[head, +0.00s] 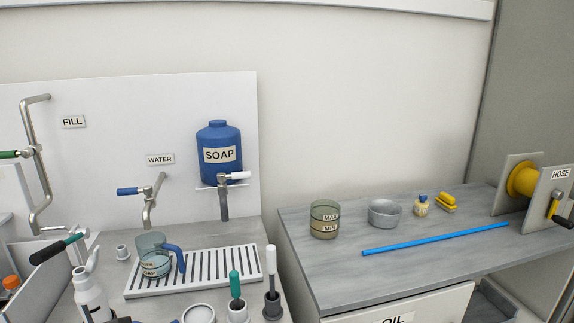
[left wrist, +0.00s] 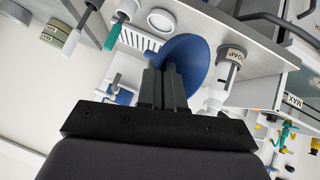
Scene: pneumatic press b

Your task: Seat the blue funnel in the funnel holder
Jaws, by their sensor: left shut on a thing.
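The blue funnel (left wrist: 198,52) shows in the left wrist view as a smooth blue rounded shape at the fingertips. My left gripper (left wrist: 166,80) is shut on it, and the black fingers hide part of it. I cannot pick out the funnel holder for certain. A small grey ring-shaped fitting (head: 122,252) stands on the left counter, and a round grey-rimmed cup (head: 198,314) is at the bottom edge of the head view. My right gripper is not in view.
The left counter holds a slatted drip tray (head: 225,268), a jug with a blue handle (head: 155,256), a white bottle (head: 90,292) and green- and white-handled tools. A soap tank (head: 218,150) hangs above. The right bench has a blue rod (head: 435,239) and free room in front.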

